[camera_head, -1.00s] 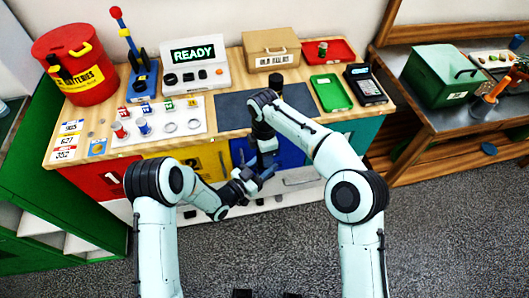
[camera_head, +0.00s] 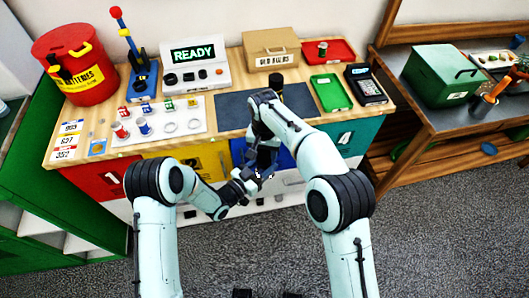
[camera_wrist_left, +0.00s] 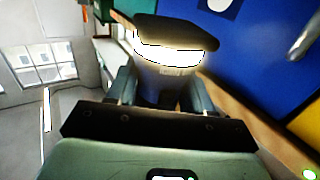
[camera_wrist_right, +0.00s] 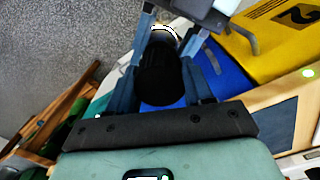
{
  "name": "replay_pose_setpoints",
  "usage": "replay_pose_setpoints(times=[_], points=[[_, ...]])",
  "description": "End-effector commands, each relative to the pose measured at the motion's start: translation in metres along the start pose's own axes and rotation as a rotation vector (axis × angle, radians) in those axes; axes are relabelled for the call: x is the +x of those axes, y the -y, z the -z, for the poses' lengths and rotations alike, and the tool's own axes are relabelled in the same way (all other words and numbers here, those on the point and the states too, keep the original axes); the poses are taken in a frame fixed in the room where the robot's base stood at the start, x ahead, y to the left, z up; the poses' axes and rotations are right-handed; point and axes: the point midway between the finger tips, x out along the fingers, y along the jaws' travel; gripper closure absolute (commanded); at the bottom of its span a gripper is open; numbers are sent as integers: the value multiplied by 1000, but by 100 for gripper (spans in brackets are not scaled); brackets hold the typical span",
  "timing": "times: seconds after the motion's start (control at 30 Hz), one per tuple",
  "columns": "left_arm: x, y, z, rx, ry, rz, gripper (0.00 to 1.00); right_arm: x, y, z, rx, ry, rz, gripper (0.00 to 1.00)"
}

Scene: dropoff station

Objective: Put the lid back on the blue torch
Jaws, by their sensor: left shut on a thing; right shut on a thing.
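My left gripper (camera_head: 246,181) and my right gripper (camera_head: 264,168) meet in front of the bench. In the left wrist view, my left gripper (camera_wrist_left: 163,92) is shut on a dark bluish body, apparently the blue torch (camera_wrist_left: 160,92), with a bright white band above it. In the right wrist view, my right gripper (camera_wrist_right: 163,85) is shut on a black round piece, apparently the lid (camera_wrist_right: 162,75). A bright rim shows just beyond it, beside my left gripper. The two pieces are close together; I cannot tell whether they touch.
The bench holds a dark mat (camera_head: 238,112), a dark upright cylinder (camera_head: 276,86), a green tray (camera_head: 330,93), a white battery board (camera_head: 168,126), a READY panel (camera_head: 194,66) and a red battery bin (camera_head: 77,72). Coloured bench fronts stand close behind the grippers.

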Motion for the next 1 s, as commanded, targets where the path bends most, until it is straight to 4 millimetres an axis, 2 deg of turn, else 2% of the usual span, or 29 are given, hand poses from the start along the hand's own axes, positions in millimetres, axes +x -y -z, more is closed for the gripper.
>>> replay_pose_setpoints(times=[0.03,0.07,0.13,0.17,0.43,0.57,0.67,1.0], points=[[0,-1,1,1,-3,-2,100,0,0,0,-1,-1,1,86],[0,-1,1,1,-3,-2,100,0,0,0,-2,-1,1,46],[0,-1,1,1,-3,-2,100,0,0,0,-3,-1,1,23],[0,-1,1,0,-3,-2,100,0,0,0,-3,-1,1,20],[0,0,1,1,-3,-1,100,-1,0,0,-5,-1,0,20],[0,0,1,1,-3,-1,100,-9,0,1,-5,-3,2,20],[0,0,1,1,-3,-1,100,-25,1,1,-6,-4,3,20],[0,0,1,1,-4,-1,100,-98,1,1,-5,-4,3,20]])
